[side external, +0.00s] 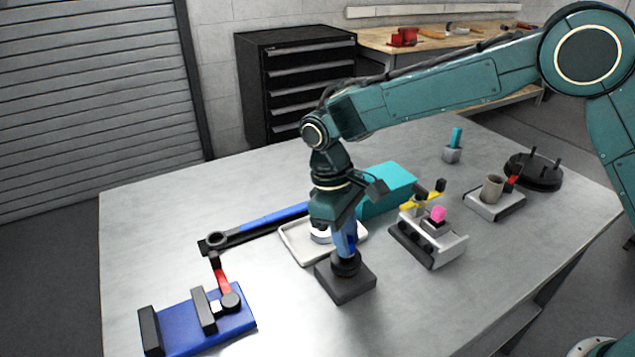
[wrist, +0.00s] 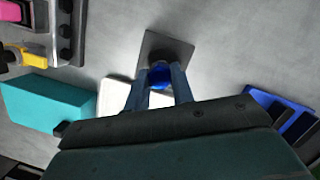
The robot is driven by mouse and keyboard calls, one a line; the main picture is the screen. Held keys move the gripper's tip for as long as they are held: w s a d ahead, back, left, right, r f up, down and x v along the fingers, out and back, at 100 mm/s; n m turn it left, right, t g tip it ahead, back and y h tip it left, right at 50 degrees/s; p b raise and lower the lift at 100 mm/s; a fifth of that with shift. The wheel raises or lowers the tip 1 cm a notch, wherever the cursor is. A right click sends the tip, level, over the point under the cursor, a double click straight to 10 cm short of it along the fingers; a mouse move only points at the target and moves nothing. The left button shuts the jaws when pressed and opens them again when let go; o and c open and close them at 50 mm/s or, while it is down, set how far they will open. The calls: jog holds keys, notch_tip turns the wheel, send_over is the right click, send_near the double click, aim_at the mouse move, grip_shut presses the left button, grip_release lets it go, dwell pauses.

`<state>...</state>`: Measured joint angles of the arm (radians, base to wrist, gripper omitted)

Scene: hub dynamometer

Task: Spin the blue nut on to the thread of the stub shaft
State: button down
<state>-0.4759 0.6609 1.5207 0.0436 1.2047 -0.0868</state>
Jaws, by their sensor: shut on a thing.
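My gripper (side external: 344,248) points down over the dark square block (side external: 345,284) that carries the stub shaft. In the wrist view its two fingers (wrist: 161,82) are shut on the blue nut (wrist: 160,76), which sits between the fingertips in line with the block (wrist: 168,45). A short dark round part (side external: 346,266) rises from the block just under the fingertips. The thread is hidden by the fingers and nut, so I cannot tell how far the nut is engaged.
A white tray (side external: 295,246) and a teal box (side external: 387,188) stand close behind my gripper. A long blue-handled wrench (side external: 262,224) lies to the left. A blue fixture (side external: 180,329) is at front left, a grey rack (side external: 447,250) to the right. The table front is clear.

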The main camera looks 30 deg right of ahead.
jog(key=shift+f, duration=0.2)
dwell(0.4)
jog(key=c, duration=1.1)
grip_release()
jog(key=shift+r, duration=0.15)
jog(key=shift+v, duration=5.8)
